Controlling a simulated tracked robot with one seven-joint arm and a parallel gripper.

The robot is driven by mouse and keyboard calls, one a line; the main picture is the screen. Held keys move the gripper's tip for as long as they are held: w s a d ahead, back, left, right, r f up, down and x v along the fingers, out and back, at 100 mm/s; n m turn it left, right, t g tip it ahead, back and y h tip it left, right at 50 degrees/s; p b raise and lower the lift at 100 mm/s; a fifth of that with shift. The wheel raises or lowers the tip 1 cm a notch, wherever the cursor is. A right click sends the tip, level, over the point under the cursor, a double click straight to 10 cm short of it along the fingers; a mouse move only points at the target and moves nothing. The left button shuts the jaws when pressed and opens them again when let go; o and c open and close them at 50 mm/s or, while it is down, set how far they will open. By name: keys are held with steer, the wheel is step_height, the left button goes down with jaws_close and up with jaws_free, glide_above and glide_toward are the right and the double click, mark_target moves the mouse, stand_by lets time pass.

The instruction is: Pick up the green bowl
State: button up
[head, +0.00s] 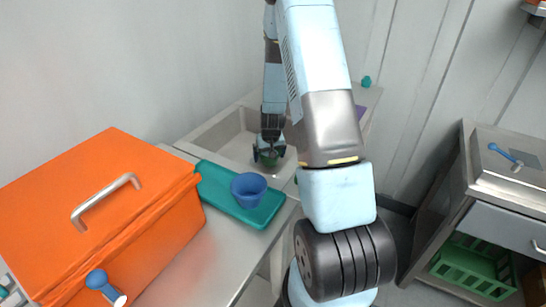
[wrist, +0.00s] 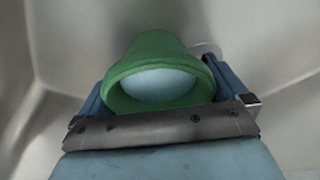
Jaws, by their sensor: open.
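The green bowl (wrist: 155,46) is in the basin of the sink. In the wrist view its rim faces the camera, and a pale blue round area shows inside the rim. In the head view only a small green part of the bowl (head: 268,160) shows between my fingers. My gripper (head: 268,153) is open and down in the sink. Its blue fingers stand on either side of the bowl in the wrist view (wrist: 163,80). I cannot tell whether they touch it. The near part of the bowl's rim is close to the gripper's metal edge.
Sink walls (head: 215,135) surround my gripper. On the counter (head: 205,262), a blue cup (head: 249,188) stands on a teal tray (head: 220,190) beside an orange box (head: 95,200). A small teal object (head: 366,81) is behind the sink. A green crate (head: 470,268) is at right.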

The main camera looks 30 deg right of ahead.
steer(key=shift+c, duration=0.4)
steer(key=c, duration=0.9)
